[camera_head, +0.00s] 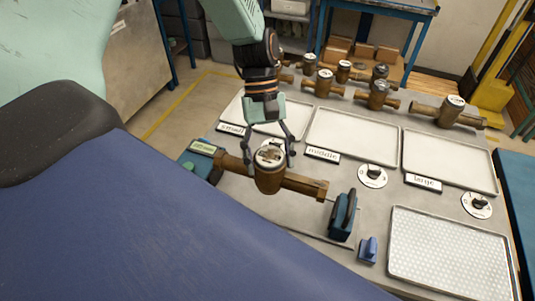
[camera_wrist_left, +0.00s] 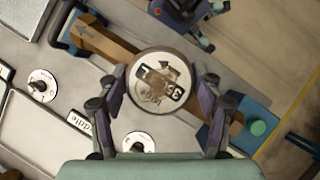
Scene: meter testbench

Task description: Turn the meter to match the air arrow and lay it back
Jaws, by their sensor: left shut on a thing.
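The brass meter (camera_head: 268,181) has a round white dial (camera_wrist_left: 160,82) with a dark number window and arrow. My left gripper (camera_head: 271,158) comes down from above with its fingers on both sides of the dial, shut on the meter body; the fingers also show in the left wrist view (camera_wrist_left: 160,100). The meter's pipe lies lengthwise between a green end block (camera_head: 203,157) and a blue clamp (camera_head: 343,215). My right gripper is not in view.
Trays labelled small, middle (camera_head: 352,137) and large (camera_head: 450,160) lie empty behind the meter. Several other brass meters (camera_head: 378,94) stand at the back. A white perforated tray (camera_head: 450,255) and a small blue block (camera_head: 367,250) are at the front right. Dial knobs (camera_head: 373,176) sit between.

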